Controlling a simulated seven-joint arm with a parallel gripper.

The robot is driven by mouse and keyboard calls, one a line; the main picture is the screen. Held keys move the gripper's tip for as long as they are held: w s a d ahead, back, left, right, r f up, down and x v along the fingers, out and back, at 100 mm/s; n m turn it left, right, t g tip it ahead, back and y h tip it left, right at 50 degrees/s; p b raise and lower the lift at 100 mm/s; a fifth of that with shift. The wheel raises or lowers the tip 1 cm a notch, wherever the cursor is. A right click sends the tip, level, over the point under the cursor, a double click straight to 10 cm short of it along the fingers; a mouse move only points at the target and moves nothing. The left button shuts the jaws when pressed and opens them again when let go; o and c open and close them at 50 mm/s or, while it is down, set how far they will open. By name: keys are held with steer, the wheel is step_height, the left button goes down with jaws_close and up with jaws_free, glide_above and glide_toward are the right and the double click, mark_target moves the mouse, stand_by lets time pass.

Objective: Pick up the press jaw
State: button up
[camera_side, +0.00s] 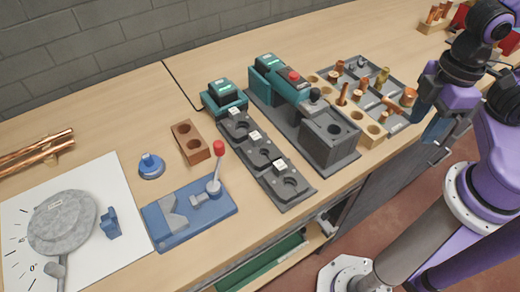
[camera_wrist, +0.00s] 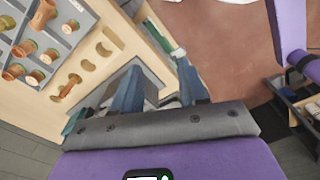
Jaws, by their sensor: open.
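A dark rack (camera_side: 262,160) lies in the middle of the bench in the side view. It bears several dark, jaw-like pieces with round openings and white labels; I cannot tell for sure which is the press jaw. My gripper (camera_side: 437,128) is at the right, near the bench's front edge, far to the right of the rack. In the wrist view my gripper (camera_wrist: 158,88) has its two blue fingers apart, with nothing between them. The rack is not in the wrist view.
A teal press tool (camera_side: 285,82) in a dark stand and a wooden block with holes (camera_side: 372,131) lie between rack and gripper. A grey tray of copper fittings (camera_wrist: 70,20) is behind. A blue clamp with a red-knobbed lever (camera_side: 190,212) stands left.

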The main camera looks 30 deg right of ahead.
steer(key=shift+o, duration=1.4)
step_height(320, 180, up, 4)
steer(key=n, duration=0.5)
glide_above(255, 136)
step_height(255, 136, down, 16)
steer(key=shift+f, duration=0.15)
jaws_close()
